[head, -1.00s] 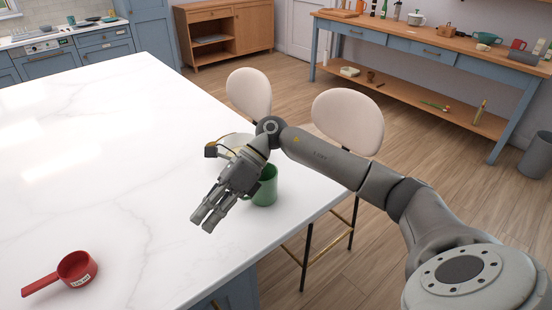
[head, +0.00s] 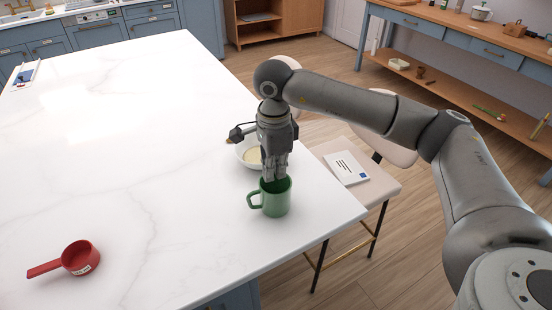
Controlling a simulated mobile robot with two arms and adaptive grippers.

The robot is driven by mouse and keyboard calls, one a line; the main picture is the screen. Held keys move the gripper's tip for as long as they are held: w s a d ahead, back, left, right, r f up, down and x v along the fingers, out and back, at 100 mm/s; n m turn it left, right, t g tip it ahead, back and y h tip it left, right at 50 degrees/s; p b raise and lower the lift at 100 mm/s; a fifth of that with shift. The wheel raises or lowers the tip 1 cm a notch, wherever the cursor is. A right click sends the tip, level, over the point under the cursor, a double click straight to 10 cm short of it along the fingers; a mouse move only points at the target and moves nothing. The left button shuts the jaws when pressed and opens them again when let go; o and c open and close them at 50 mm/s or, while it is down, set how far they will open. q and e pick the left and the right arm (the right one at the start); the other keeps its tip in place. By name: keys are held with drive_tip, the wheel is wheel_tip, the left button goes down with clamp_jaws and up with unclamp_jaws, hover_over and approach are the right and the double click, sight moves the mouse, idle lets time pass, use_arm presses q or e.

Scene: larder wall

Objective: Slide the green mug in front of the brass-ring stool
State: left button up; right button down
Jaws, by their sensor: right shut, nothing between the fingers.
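The green mug (head: 276,203) stands upright on the white marble worktop near its right edge, handle to the left. My right gripper (head: 275,178) points straight down at the mug's far rim, shut and empty. I cannot tell whether its fingertips are inside the mug or just behind it. The brass-ring stool (head: 383,186) stands on the floor beyond the worktop's right edge, with a cream seat, dark legs and a brass foot ring. My arm hides part of its backrest. My left gripper is out of view.
A white bowl (head: 247,156) with pale contents sits just behind my right gripper. A red measuring cup (head: 81,258) lies at the worktop's front left. A white card or booklet (head: 346,168) lies on the stool seat. The worktop (head: 120,150) is mostly clear left of the mug.

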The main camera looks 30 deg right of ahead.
sight(288, 179)
wheel_tip(288, 179, down, 4)
drive_tip(key=shift+d+f+p, duration=0.15)
drive_tip(key=shift+p, duration=0.35)
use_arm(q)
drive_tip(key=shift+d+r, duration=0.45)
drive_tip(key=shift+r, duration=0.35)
use_arm(e)
drive_tip(key=shift+f, duration=0.7)
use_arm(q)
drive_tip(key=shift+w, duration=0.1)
use_arm(e)
drive_tip(key=shift+d, duration=0.1)
drive_tip(key=d+b, duration=0.2)
drive_tip(key=d, duration=0.1)
drive_tip(key=shift+s+f+b, duration=0.15)
drive_tip(key=shift+b, duration=0.2)
drive_tip(key=shift+s+d, duration=0.1)
drive_tip(key=shift+d, duration=0.45)
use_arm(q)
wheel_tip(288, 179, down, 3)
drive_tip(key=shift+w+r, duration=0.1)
use_arm(e)
drive_tip(key=shift+r, duration=0.2)
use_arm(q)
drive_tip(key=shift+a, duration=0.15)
use_arm(e)
drive_tip(key=shift+r, duration=0.1)
